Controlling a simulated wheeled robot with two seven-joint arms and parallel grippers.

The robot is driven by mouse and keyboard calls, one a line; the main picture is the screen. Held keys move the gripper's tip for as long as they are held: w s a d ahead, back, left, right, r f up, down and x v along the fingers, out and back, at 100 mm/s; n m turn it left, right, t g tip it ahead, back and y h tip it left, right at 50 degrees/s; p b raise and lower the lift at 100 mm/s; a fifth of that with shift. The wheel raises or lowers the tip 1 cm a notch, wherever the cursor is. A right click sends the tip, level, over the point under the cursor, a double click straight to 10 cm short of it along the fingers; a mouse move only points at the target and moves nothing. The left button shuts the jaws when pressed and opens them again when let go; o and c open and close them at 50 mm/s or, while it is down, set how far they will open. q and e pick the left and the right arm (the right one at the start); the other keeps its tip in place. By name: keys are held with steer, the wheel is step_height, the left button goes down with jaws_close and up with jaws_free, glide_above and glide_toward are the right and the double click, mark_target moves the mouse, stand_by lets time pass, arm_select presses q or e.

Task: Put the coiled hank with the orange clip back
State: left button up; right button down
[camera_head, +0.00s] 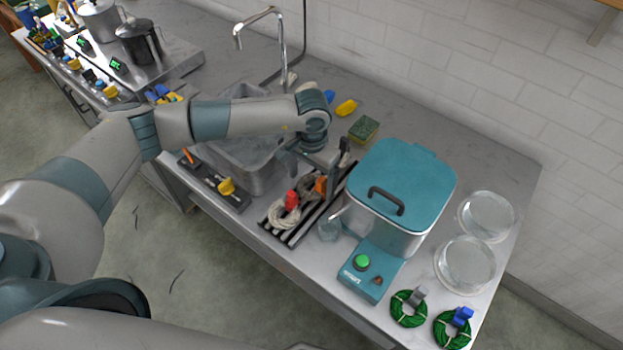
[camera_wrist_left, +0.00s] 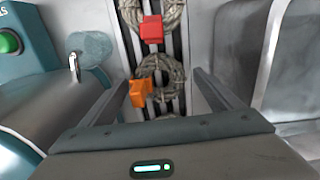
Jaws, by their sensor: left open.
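The coiled hank with the orange clip is a grey-brown coil (camera_head: 309,191) on a dark slatted rack (camera_head: 291,238). In the left wrist view the coil (camera_wrist_left: 171,72) lies on the slats with its orange clip (camera_wrist_left: 142,92) at its lower left. My left gripper (camera_head: 318,174) is open above this hank and partly covers it in the head view. In the left wrist view its two fingers (camera_wrist_left: 162,82) stand apart on either side of the hank, with nothing gripped. A paler hank (camera_head: 283,217) with a red clip (camera_head: 291,200) lies on the rack's near end. My right gripper is not in view.
A sink (camera_head: 250,175) lies to the left. Two green hanks (camera_head: 408,309) (camera_head: 452,331) with grey and blue clips lie at the front right, near clear round dishes (camera_head: 465,263).

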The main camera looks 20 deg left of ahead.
mark_target(312, 184)
arm_select(q)
steer(key=shift+r, duration=0.1)
step_height(312, 184, up, 12)
steer(key=b, duration=0.5)
stand_by(0.4)
steer(key=shift+s, duration=0.1)
